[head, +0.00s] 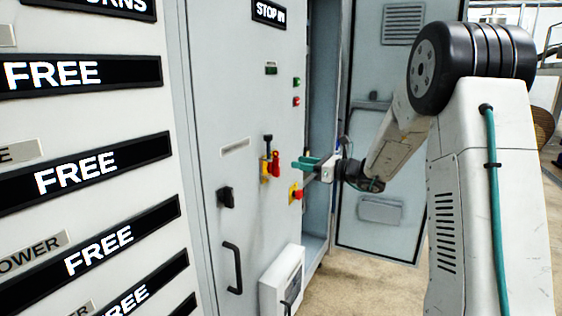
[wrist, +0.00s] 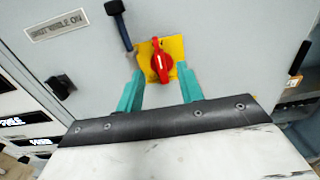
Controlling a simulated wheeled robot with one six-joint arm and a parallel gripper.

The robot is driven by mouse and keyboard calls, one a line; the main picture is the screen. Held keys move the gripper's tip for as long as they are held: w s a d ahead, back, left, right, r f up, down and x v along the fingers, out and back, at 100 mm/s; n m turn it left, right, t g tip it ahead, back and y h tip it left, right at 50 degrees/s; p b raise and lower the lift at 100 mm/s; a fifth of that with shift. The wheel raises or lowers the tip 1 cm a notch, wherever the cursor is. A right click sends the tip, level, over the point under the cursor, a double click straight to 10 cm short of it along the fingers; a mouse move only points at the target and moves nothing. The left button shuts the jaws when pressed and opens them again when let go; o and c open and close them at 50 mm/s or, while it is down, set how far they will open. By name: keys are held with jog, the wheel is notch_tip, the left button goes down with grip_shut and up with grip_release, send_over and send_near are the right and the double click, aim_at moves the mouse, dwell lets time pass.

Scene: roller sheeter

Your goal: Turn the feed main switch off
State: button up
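A red rotary handle (wrist: 161,62) on a yellow plate (wrist: 176,47) is on the grey cabinet front in the wrist view. The handle stands roughly upright, with a pale mark on it. A red and yellow switch also shows in the head view (head: 275,164), left of my gripper (head: 298,164). I cannot read a label naming it. My gripper's teal fingers (wrist: 160,82) are apart and empty. Their tips point at the handle from either side, and in the head view a small gap seems to separate them from it.
A dark-handled lever (wrist: 120,25) is just left of the plate. A black knob (head: 226,197) and a door handle (head: 233,268) are on the same panel. Another red and yellow switch (head: 296,193) sits lower right. An open cabinet door (head: 380,150) stands behind my arm.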

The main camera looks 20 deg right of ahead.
aim_at(279, 160)
jog(key=x, duration=0.8)
jog(key=shift+s+f, duration=0.1)
grip_shut()
